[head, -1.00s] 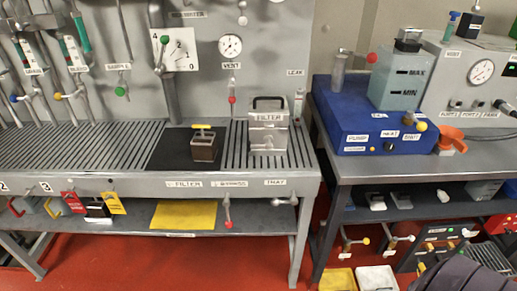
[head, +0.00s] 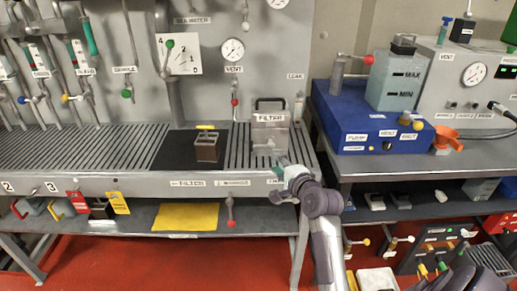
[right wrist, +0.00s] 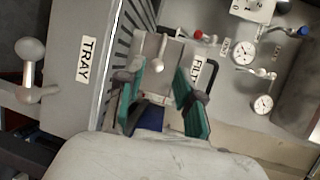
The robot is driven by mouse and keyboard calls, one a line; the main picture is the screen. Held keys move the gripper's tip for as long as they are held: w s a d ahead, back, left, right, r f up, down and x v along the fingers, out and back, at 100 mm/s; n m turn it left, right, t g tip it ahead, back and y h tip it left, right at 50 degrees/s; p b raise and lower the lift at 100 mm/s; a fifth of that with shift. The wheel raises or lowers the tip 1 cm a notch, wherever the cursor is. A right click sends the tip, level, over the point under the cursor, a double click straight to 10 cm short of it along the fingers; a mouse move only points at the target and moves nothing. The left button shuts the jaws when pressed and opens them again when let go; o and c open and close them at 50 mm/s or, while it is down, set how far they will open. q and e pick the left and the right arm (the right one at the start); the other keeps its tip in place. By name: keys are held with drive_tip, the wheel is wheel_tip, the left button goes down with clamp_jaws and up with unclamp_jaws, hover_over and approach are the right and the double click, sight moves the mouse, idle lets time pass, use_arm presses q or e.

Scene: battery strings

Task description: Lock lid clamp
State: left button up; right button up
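The grey filter box (head: 268,133) with a black top handle stands on the slatted bench top, in the head view. In the right wrist view the box (right wrist: 150,48) lies ahead, and a small pale lever with a round knob (right wrist: 160,63) shows on its face. I cannot tell whether this lever is the lid clamp or whether the clamp is locked. My right gripper (head: 287,167) is just in front of the box, low at its right. Its green fingers (right wrist: 160,98) are apart with nothing between them, pointing toward the box.
A small brown box with a yellow handle (head: 207,147) stands on the black mat left of the filter box. The tray valve handle (right wrist: 30,70) is close beside the right gripper. A blue pump unit (head: 355,115) stands on the right bench.

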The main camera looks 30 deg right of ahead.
sight(259, 146)
drive_tip(key=x, duration=1.3)
drive_tip(key=shift+w+d+r, duration=0.1)
drive_tip(key=shift+w+r, duration=0.1)
drive_tip(key=shift+w, duration=0.25)
clamp_jaws()
